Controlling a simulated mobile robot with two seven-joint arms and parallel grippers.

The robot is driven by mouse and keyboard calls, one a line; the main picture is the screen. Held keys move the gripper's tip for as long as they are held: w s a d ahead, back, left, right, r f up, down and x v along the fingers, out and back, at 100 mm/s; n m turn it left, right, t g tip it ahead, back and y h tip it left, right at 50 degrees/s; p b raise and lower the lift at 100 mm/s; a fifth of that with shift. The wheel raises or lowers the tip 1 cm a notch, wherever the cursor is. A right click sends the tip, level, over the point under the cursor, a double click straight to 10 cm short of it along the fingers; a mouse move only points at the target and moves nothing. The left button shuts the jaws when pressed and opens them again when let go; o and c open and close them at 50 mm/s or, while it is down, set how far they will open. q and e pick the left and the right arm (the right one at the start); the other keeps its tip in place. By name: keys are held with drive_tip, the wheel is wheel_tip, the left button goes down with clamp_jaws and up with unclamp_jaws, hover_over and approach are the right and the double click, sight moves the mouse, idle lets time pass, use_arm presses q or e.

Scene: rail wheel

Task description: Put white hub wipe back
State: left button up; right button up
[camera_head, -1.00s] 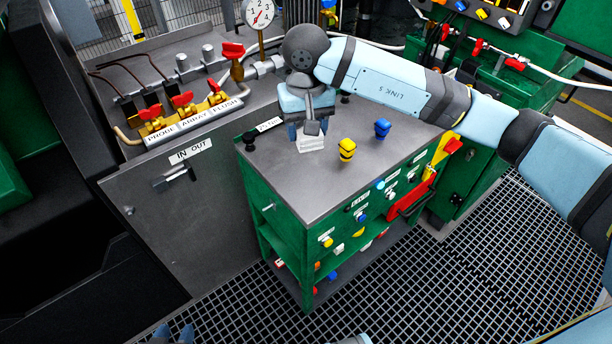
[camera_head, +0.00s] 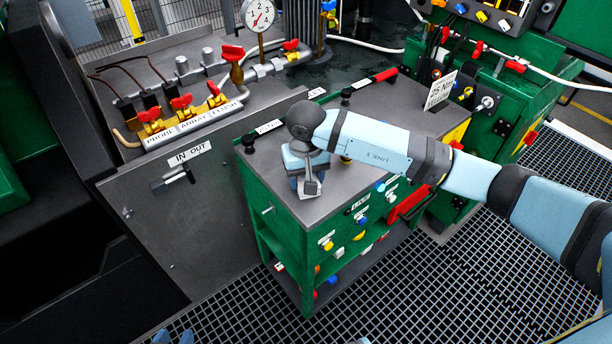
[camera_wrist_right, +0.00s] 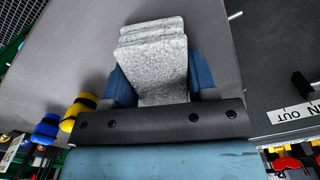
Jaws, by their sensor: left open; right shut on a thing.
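The white hub wipe is a folded, speckled pale cloth block (camera_wrist_right: 155,62) that fills the middle of the right wrist view. My right gripper (camera_wrist_right: 162,82) is shut on it, with one blue finger on each side. In the head view my right gripper (camera_head: 309,185) is over the front left part of the grey top of the green cart (camera_head: 325,208). The arm mostly hides the wipe there, and I cannot tell whether it touches the top. Only the tips of my left gripper (camera_head: 174,338) show at the bottom edge, apart and empty, away from the cart.
A yellow-and-black banded item (camera_wrist_right: 80,108) and a blue one (camera_wrist_right: 45,128) stand on the cart top beside my right gripper. A black knob (camera_head: 248,142) is at the top's left corner. A grey panel with an IN OUT label (camera_head: 190,152) stands left of the cart.

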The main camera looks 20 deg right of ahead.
drive_tip(key=shift+f+b, duration=0.25)
drive_tip(key=shift+b, duration=0.1)
drive_tip(key=o, duration=0.8)
drive_tip(key=shift+r, duration=0.1)
drive_tip(key=shift+r, duration=0.1)
